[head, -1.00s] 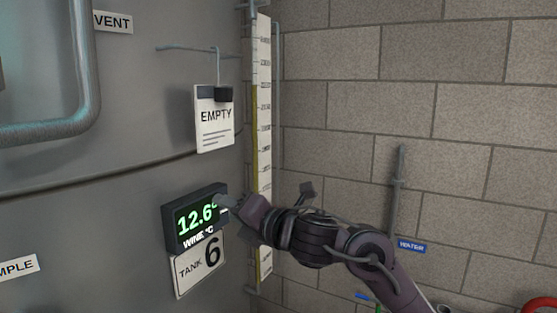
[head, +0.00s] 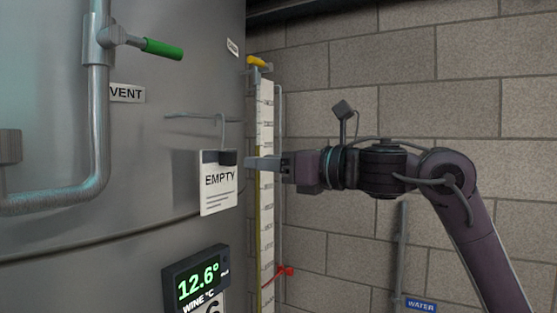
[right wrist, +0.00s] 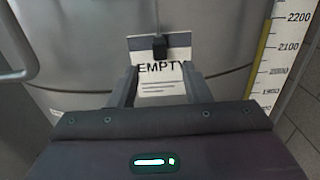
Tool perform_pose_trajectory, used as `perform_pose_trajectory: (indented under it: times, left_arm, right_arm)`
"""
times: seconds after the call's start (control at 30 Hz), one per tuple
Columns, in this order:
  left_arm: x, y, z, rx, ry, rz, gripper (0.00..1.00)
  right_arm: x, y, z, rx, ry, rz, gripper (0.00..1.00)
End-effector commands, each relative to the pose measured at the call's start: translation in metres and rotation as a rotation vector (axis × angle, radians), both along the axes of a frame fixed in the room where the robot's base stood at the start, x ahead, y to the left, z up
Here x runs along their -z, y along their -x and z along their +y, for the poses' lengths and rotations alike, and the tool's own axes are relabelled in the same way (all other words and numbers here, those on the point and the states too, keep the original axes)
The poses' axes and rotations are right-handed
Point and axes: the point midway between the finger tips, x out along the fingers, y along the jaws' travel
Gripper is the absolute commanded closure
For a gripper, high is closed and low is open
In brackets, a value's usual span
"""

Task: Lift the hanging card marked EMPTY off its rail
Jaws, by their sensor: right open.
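The white card marked EMPTY (head: 219,187) hangs by a wire hook from a thin rail (head: 190,116) on the grey tank. A dark clip block (head: 228,158) sits at its top edge. My right gripper (head: 250,163) is just right of the card, level with the clip, its fingers pointing left. In the right wrist view the card (right wrist: 161,88) and its dark block (right wrist: 159,47) show ahead between the two spread fingers (right wrist: 160,75). I cannot tell from this whether the fingers touch it. My left gripper is not in view.
A scaled level gauge (head: 266,150) stands right behind my right gripper. A temperature display (head: 197,277) is below the card. A pipe (head: 98,130) with a green-handled valve (head: 162,48) is at the left. A block wall (head: 430,90) is at the right.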

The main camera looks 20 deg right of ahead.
Motion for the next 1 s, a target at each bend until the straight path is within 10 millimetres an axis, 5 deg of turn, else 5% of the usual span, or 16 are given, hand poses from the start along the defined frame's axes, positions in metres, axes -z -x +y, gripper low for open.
perform_pose_trajectory:
  times: [1.0]
  left_arm:
    - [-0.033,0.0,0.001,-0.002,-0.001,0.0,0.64]
  right_arm:
    - [-0.002,-0.057,0.044,0.001,-0.002,0.0,0.56]
